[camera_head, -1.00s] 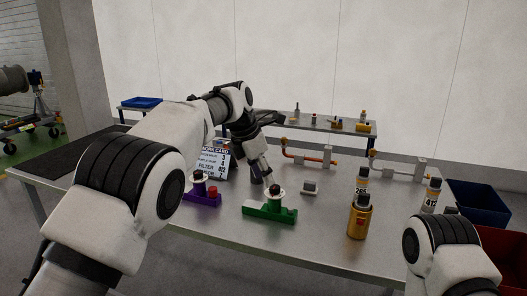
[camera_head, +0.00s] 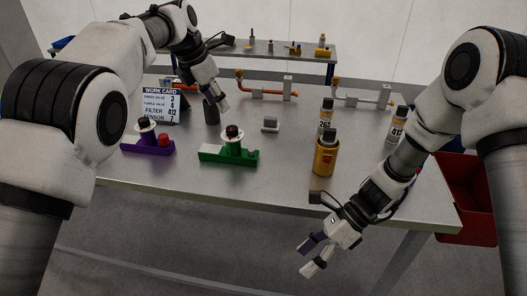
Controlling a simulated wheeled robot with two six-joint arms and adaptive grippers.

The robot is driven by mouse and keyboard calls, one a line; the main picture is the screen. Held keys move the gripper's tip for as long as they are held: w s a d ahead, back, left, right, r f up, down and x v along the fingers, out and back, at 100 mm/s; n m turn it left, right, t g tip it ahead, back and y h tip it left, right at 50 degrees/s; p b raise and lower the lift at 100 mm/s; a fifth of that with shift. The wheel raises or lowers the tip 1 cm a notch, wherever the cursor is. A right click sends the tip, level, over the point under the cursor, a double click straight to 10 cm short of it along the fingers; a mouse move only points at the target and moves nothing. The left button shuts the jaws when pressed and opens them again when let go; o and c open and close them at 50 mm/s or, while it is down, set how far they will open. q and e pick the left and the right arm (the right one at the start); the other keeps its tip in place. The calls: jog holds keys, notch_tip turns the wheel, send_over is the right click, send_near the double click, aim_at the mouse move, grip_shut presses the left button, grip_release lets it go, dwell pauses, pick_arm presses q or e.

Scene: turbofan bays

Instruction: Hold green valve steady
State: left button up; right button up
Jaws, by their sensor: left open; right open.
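The green valve (camera_head: 228,153) stands upright on the metal table (camera_head: 270,190), left of the middle. It has a green block base with a round knob and dark cap on top. My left gripper (camera_head: 213,110) points down just behind and above the green valve, apart from it, near a dark cylinder (camera_head: 211,112). Its fingers are partly hard to make out. My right gripper (camera_head: 312,262) is open and empty in front of the table's front edge, low and to the right of the green valve.
A purple valve (camera_head: 147,144) stands left of the green one. A work card (camera_head: 161,105) stands behind it. A gold canister (camera_head: 325,154), labelled bottles (camera_head: 397,127) and a small grey block (camera_head: 270,125) stand to the right. A red bin (camera_head: 465,205) is beyond the right edge.

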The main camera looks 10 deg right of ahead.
jog(key=w+a+r+m+t+y, duration=0.1)
jog(key=w+a+r+t, duration=0.15)
jog(key=w+r, duration=0.55)
jog(key=w+a+r+t+y, duration=0.15)
jog(key=w+r+t, duration=0.25)
jog(key=w, duration=0.7)
jog(key=w+a+r+m+t, duration=0.1)
jog(key=w+a+r+t, duration=0.2)
jog(key=w+r, duration=0.55)
send_near(240, 146)
jog(key=x, duration=0.3)
jog(key=shift+w+a+f+g, duration=0.1)
jog(key=shift+w+f+g, duration=0.05)
jog(key=shift+f+g, duration=0.1)
jog(key=shift+n, duration=0.3)
jog(key=x, duration=0.6)
jog(key=shift+w+a+r, duration=0.1)
jog(key=shift+w+a, duration=0.15)
jog(key=shift+a, duration=0.1)
jog(key=shift+w+a, duration=0.2)
jog(key=shift+a, duration=0.05)
